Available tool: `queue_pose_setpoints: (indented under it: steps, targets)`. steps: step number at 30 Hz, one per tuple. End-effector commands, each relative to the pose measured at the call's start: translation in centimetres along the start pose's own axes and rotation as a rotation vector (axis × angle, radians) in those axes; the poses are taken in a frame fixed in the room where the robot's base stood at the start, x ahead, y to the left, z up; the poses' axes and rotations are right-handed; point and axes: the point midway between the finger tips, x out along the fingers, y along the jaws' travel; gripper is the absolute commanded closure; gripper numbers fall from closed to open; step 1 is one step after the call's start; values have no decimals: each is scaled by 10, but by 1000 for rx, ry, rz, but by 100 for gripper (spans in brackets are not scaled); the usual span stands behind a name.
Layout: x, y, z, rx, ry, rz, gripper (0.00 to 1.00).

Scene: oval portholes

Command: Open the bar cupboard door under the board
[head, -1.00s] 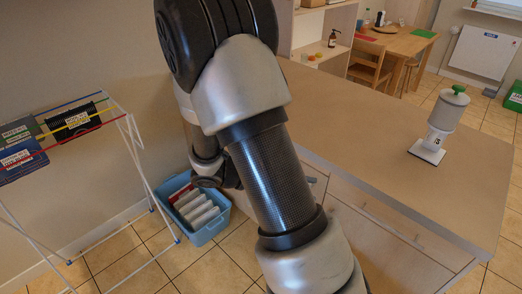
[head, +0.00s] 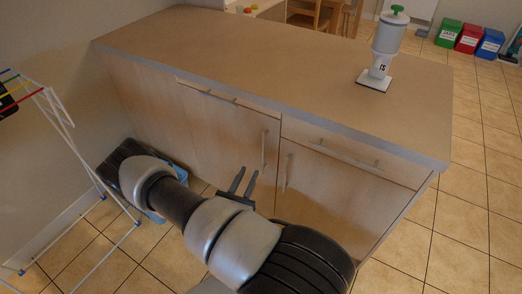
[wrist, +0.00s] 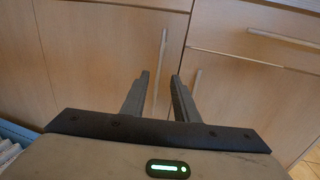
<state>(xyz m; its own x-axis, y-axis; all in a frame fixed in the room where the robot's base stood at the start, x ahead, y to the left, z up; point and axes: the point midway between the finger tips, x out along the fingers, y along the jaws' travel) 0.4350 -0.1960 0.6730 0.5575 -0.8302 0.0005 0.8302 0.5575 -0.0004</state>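The bar cupboard (head: 200,112) has two wooden front doors, both shut. The left door (head: 215,135) has an upright bar handle (head: 264,150) near its right edge, below a thin front strip (head: 228,101) that may be the board. The right door (head: 325,195) has an upright handle (head: 285,172) near its left edge, below a drawer (head: 345,151). My gripper (head: 245,178) is open and empty, low in front of the doors. In the wrist view my gripper (wrist: 160,76) points at the doors, with the left handle (wrist: 160,72) between the fingers in the picture and the right handle (wrist: 196,97) further right.
A white and green dispenser (head: 387,45) stands on the counter top (head: 270,55). A drying rack (head: 68,150) stands at the left. A blue crate (head: 155,216) is partly hidden behind my arm. Tiled floor is open at the right (head: 465,190).

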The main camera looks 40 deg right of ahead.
Motion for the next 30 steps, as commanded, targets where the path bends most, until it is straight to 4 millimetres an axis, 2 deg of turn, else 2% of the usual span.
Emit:
queue_pose_setpoints:
  steps: [1, 9, 16, 22, 30]
  targets:
    - [12, -1, -1, 4, -2, -5, 73]
    - [72, -2, -1, 4, -2, -6, 73]
    - [116, -1, 0, 3, -1, -4, 73]
    - [135, -1, 0, 3, 0, -4, 73]
    - [139, -1, 0, 1, 1, -3, 73]
